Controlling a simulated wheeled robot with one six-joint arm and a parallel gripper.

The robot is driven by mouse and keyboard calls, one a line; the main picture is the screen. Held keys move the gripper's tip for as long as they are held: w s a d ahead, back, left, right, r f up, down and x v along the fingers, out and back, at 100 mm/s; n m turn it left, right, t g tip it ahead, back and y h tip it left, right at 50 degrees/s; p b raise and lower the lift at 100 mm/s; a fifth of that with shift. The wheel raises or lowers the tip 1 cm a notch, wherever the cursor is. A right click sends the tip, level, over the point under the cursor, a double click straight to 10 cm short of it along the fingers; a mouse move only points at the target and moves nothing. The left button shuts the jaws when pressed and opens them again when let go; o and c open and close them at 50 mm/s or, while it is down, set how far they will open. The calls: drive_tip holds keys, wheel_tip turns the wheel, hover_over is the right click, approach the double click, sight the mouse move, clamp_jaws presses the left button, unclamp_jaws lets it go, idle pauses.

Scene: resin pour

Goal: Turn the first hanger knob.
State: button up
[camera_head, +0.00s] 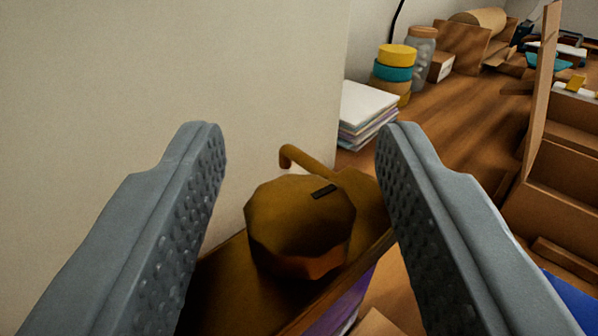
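A brown, faceted knob (298,225) with a small dark mark on its top face sits on a narrow brown wooden ledge in the middle of the camera view. A curved brown hook (310,160) sticks up just behind it. My gripper (300,145) is open, with one grey, dimpled finger on each side of the knob in the picture. Gaps show between the knob and both fingers, so it appears untouched. The lower parts of the ledge are partly hidden by the fingers.
A plain pale wall (200,70) stands close at the left. A stack of papers (366,112), stacked yellow and teal rolls (393,72) and a clear jar (421,45) stand behind. A wooden shelf unit (565,190) is at the right. Bare wooden tabletop (465,115) lies between.

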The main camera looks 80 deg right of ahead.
drive_tip(key=v, duration=1.7)
drive_tip(key=shift+a, duration=0.25)
drive_tip(key=s+d+r+n+t+y, duration=0.1)
drive_tip(key=d+r+n+t+y, duration=0.65)
drive_tip(key=d+r+t, duration=1.1)
drive_tip(key=s+d+f+n+g+y, duration=0.1)
drive_tip(key=s+f+n+g+y, duration=0.1)
drive_tip(key=s+f+n+y, duration=0.55)
drive_tip(key=s+d+f+n+g+y, duration=0.1)
drive_tip(key=s+f+n+g+y, duration=0.35)
drive_tip(key=f, duration=0.65)
drive_tip(key=shift+m+t+y, duration=0.75)
drive_tip(key=shift+t+y, duration=0.15)
drive_tip(key=shift+y, duration=0.05)
drive_tip(key=x, duration=1.6)
drive_tip(key=shift+w, duration=0.4)
